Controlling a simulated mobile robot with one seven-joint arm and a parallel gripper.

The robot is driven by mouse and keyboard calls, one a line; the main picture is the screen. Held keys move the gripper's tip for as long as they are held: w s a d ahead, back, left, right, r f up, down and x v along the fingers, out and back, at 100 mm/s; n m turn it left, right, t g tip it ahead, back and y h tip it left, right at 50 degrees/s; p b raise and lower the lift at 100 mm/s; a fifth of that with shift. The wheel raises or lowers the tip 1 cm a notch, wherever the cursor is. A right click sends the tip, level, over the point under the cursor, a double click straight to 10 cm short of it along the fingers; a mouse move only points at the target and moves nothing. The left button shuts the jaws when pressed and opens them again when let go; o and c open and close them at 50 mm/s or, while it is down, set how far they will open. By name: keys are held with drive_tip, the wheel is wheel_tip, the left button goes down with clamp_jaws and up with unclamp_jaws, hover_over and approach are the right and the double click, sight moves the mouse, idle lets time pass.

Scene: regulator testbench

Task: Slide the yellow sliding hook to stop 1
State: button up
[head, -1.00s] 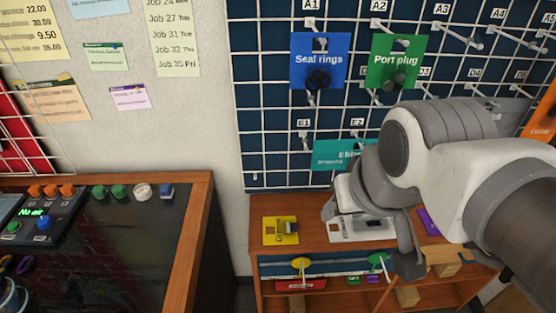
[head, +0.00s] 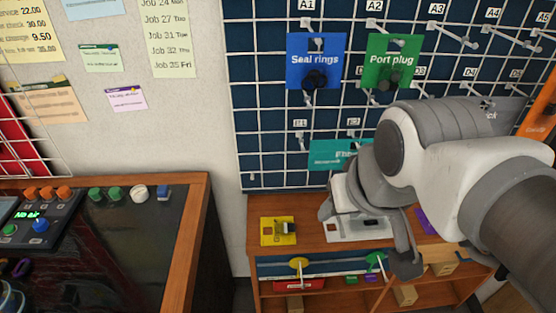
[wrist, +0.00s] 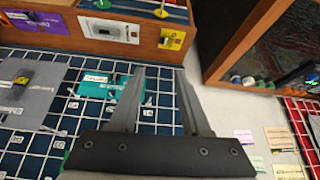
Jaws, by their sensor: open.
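The yellow sliding hook (head: 298,263) sits on the left part of a rail (head: 335,266) along the front of the wooden shelf unit. A thin rod hangs from its yellow disc. The wrist view also shows the yellow hook (wrist: 161,13) near the top edge. A green sliding hook (head: 376,260) is farther right on the same rail. My gripper (wrist: 157,72) is open and empty, above the shelf top and apart from the yellow hook. In the head view my arm covers the right part of the shelf. I cannot make out the stop marks.
A yellow card (head: 278,231) and a white card (head: 355,230) lie on the shelf top (head: 262,206). The wire grid board behind carries blue (head: 315,58), green (head: 390,60) and teal (head: 335,154) tags. A dark bench (head: 120,240) stands at left.

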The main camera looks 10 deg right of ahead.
drive_tip(key=w+d+f+g+h, duration=0.2)
drive_tip(key=w+f+g, duration=0.1)
drive_tip(key=w+f, duration=0.65)
drive_tip(key=m+g+y, duration=0.1)
drive_tip(key=g+y, duration=0.1)
drive_tip(key=g, duration=0.1)
hover_over(301, 278)
wheel_tip(301, 278, down, 19)
wheel_tip(301, 278, down, 16)
drive_tip(key=b, duration=0.5)
drive_tip(key=shift+s+d+f+b, duration=0.15)
drive_tip(key=shift+f+b, duration=0.1)
drive_tip(key=shift+b, duration=0.15)
clamp_jaws()
